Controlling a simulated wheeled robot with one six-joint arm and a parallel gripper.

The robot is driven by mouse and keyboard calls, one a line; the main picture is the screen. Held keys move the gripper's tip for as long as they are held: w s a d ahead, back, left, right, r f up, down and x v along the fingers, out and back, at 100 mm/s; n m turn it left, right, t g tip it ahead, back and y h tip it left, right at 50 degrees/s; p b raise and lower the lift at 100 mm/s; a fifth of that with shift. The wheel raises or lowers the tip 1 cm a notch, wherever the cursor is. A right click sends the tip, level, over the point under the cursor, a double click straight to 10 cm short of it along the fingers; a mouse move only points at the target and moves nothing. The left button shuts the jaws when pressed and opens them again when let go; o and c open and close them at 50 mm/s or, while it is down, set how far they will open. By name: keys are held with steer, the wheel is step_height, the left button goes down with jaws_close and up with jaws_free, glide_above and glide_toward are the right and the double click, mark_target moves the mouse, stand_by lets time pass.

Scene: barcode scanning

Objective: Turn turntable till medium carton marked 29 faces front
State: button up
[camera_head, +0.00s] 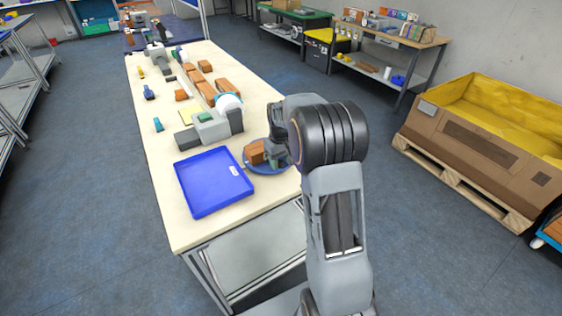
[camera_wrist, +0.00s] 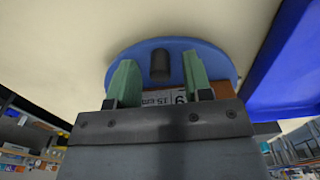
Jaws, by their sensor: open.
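The blue round turntable (camera_head: 250,169) is at the near right edge of the table in the head view. It also shows as a blue disc in the wrist view (camera_wrist: 215,62). A brown carton (camera_head: 255,153) stands on it, partly behind my gripper (camera_head: 278,156). In the wrist view, my gripper (camera_wrist: 160,82) has its two green fingers apart over the disc. A dark upright peg (camera_wrist: 159,64) on the disc shows between the fingers. A white label with a "9" on the carton (camera_wrist: 165,97) is partly hidden by the gripper body; the full number cannot be read.
An empty blue tray (camera_head: 214,181) lies left of the turntable and shows at the right of the wrist view (camera_wrist: 283,62). A grey device (camera_head: 211,127) stands behind it. Several brown boxes (camera_head: 208,92) lie farther back. A large yellow-lined crate (camera_head: 485,130) is on the right floor.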

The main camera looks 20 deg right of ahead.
steer(key=shift+f, duration=0.4)
jaws_close()
stand_by(0.4)
